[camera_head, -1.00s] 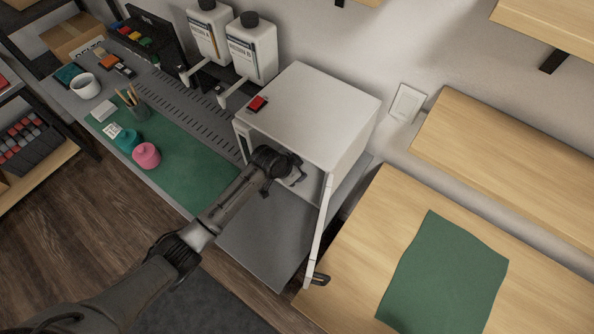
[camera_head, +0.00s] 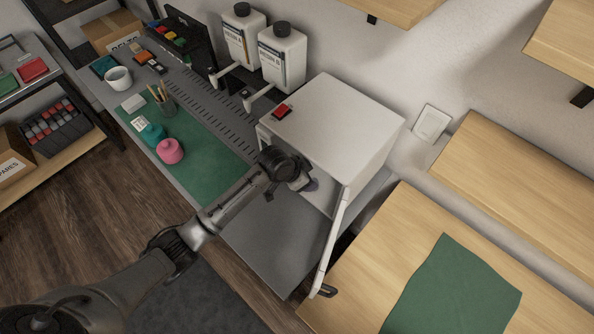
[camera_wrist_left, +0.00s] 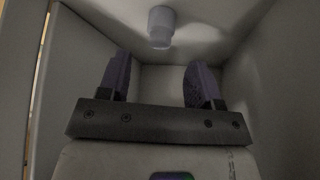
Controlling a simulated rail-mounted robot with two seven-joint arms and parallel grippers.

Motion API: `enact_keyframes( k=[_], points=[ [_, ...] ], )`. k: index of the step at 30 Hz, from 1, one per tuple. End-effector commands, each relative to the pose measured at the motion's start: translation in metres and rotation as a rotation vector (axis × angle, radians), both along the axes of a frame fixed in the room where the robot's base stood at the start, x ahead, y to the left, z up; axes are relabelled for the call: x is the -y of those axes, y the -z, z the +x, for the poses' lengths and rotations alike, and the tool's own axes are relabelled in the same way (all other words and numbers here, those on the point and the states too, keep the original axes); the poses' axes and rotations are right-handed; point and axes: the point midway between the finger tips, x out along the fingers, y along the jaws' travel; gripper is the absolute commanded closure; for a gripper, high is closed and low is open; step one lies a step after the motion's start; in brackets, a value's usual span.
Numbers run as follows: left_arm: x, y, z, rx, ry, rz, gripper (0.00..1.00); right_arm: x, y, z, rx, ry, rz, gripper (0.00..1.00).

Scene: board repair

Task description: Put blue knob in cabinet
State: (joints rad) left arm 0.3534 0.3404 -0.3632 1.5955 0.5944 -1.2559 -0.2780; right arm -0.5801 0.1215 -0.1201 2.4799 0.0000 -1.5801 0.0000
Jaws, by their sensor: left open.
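The cabinet (camera_head: 340,118) is a white box at the end of the grey bench, its door (camera_head: 335,240) swung open toward the front. My left gripper (camera_head: 306,184) is at its open front, fingers partly hidden by the cabinet. In the left wrist view my left gripper (camera_wrist_left: 158,80) is open, with nothing between its two purple fingers. A small pale blue-grey cylindrical piece (camera_wrist_left: 161,27), possibly the blue knob, shows on an inner face of the cabinet beyond the fingers, apart from them. Its colour is dim. My right gripper is not in view.
A wooden table (camera_head: 372,262) with a green cloth (camera_head: 455,290) stands at right.

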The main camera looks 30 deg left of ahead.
Motion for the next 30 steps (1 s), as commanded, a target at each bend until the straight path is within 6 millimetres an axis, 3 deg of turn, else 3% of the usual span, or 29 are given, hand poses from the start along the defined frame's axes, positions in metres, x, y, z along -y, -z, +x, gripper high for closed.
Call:
enact_keyframes(
  k=[6, 15, 25, 28, 30],
  points=[
    [-0.013, -0.033, -0.017, 0.001, 0.0, 0.001, 0.41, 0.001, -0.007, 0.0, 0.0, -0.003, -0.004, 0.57],
    [-0.02, -0.054, -0.028, 0.0, 0.001, -0.001, 0.41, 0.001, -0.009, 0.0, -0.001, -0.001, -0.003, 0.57],
    [-0.018, -0.05, -0.036, -0.008, -0.002, 0.0, 0.41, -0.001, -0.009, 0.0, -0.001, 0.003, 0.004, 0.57],
    [-0.012, -0.039, -0.055, -0.022, -0.01, 0.002, 0.41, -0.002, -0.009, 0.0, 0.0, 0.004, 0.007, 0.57],
    [-0.004, -0.027, -0.08, -0.04, -0.026, 0.004, 0.41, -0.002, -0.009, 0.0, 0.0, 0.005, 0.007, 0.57]
  ],
)
